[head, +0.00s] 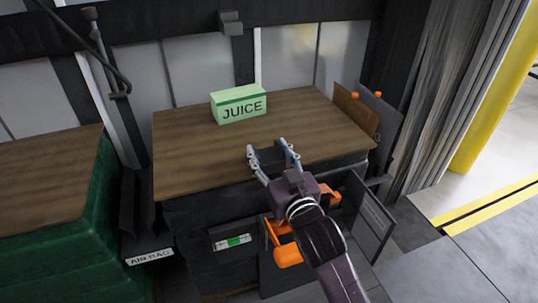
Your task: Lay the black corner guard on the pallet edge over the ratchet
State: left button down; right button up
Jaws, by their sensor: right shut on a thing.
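My right gripper (269,154) is shut on a black piece (268,160), which looks like the corner guard. It holds it at the front edge of the wood-topped pallet load (205,160); whether the guard touches the edge I cannot tell. An orange ratchet handle (287,256) shows below and left of my right wrist, on the load's dark front face. Another orange part (329,196) shows just right of the wrist. My wrist and arm hide what lies between them. My left gripper is not in view.
A green JUICE box (239,104) stands at the back of the wooden top. A second load (45,185) with green sides stands left, across a gap with an AIR BAG label (150,256). Upright boards (356,112) stand at the right end. A dark panel (371,218) stands right of my wrist.

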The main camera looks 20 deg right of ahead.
jog(key=shift+f, duration=0.55)
jog(key=o, duration=1.2)
jog(key=shift+c, duration=0.2)
jog(key=shift+r, duration=0.75)
jog(key=s, duration=1.2)
jog(key=shift+d+p, duration=0.25)
jog(key=shift+p, duration=0.2)
